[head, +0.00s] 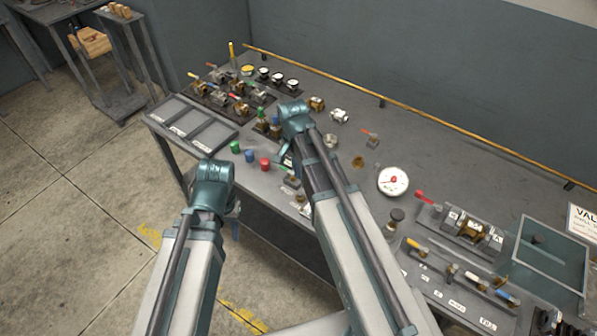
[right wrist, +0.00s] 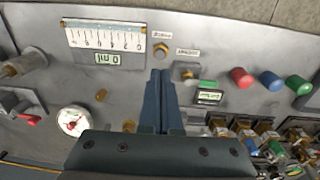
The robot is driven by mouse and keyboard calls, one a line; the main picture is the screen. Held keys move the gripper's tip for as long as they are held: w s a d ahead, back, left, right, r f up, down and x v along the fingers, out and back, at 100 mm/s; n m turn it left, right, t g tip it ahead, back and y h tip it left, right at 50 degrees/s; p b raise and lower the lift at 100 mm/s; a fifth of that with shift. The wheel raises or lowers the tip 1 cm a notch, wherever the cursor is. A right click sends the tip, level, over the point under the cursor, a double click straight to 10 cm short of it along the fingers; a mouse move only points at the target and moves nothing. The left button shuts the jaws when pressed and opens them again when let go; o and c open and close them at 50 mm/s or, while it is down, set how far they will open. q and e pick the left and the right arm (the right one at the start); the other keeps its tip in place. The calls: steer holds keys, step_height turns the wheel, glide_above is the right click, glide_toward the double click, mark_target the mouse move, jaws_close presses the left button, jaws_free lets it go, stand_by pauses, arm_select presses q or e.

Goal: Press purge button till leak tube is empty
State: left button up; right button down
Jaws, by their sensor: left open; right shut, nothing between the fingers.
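In the right wrist view the bench is upside down. My right gripper (right wrist: 160,75) is shut and empty. Its tips are right by a small brass-coloured button (right wrist: 160,50), and contact cannot be told. A small label beside the button is too blurred to read surely. A scaled white leak tube panel (right wrist: 104,34) lies next to it, and the display (right wrist: 106,59) below appears to read 0 ml. In the head view my right arm hides the panel and most of the right gripper. My left gripper (head: 236,228) is open and empty, in front of the bench's front edge.
A second button block (right wrist: 187,72) with a green display (right wrist: 208,97) is beside my right fingers. Red (head: 265,164), blue (head: 249,156) and green (head: 235,147) caps stand along the front edge. A dial gauge (head: 393,181) and valves (head: 465,229) are to the right.

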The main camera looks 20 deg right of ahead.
arm_select(q)
step_height(320, 180, up, 4)
steer(key=p, duration=0.3)
steer(key=shift+r, duration=0.1)
arm_select(e)
step_height(320, 180, up, 4)
steer(key=shift+a+r, duration=0.1)
steer(key=shift+a, duration=0.05)
arm_select(q)
step_height(320, 180, down, 4)
steer(key=b, duration=0.4)
arm_select(e)
steer(key=s+a+f+n, duration=0.4)
steer(key=s+a+n, duration=0.7)
steer(key=s+n, duration=0.3)
steer(key=shift+s+h, duration=0.25)
steer(key=shift+h, duration=0.05)
steer(key=shift+a, duration=0.1)
stand_by(0.5)
